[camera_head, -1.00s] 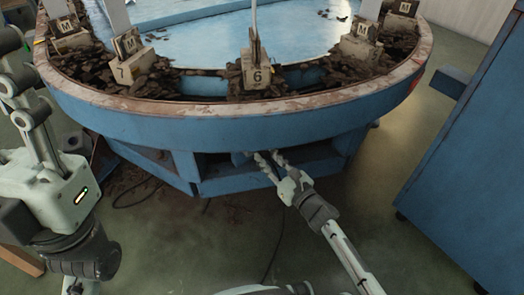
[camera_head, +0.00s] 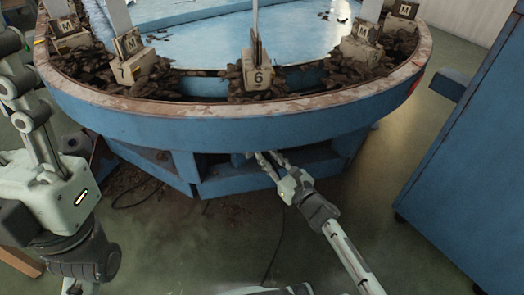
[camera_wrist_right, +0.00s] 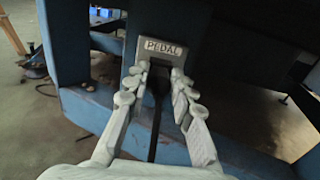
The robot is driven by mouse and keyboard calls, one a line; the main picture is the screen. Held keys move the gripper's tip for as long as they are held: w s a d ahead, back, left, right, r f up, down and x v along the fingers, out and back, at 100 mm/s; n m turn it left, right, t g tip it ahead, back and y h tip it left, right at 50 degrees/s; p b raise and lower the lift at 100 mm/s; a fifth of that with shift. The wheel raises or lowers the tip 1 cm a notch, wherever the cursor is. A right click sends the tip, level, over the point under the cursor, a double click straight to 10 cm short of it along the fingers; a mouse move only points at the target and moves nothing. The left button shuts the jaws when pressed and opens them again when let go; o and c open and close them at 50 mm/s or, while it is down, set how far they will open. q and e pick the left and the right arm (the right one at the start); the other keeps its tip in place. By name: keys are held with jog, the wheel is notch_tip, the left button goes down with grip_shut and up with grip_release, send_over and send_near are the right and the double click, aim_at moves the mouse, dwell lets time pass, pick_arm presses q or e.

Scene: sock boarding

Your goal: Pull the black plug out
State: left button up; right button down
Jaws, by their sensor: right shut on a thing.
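The black plug (camera_wrist_right: 159,76) sits at the grey socket box marked PEDAL (camera_wrist_right: 161,49), under the round table's rim, in the right wrist view. A black cable (camera_wrist_right: 155,130) hangs straight down from it. My right gripper (camera_wrist_right: 161,73) has its two fingers on either side of the plug, shut on it, just below the label. In the head view my right gripper (camera_head: 268,158) reaches under the table's edge and the plug is hidden. My left gripper (camera_head: 15,70) is raised at the left edge of the head view, its fingertips partly cut off, away from the table.
The round blue table (camera_head: 230,128) carries numbered blocks and heaps of dark pieces. Its blue base panels (camera_wrist_right: 85,110) are close below the right gripper. A blue cabinet (camera_head: 470,160) stands on the right. A thin cable (camera_head: 140,200) lies on the floor at left.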

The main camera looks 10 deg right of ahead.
jog(key=shift+f+p+v, duration=0.2)
jog(key=shift+f+v, duration=0.05)
jog(key=shift+v, duration=0.9)
jog(key=shift+f+p+v, duration=0.2)
jog(key=shift+f+v, duration=0.05)
jog(key=shift+v, duration=0.95)
jog(key=shift+r, duration=0.1)
jog(key=v, duration=2)
jog(key=shift+r, duration=0.15)
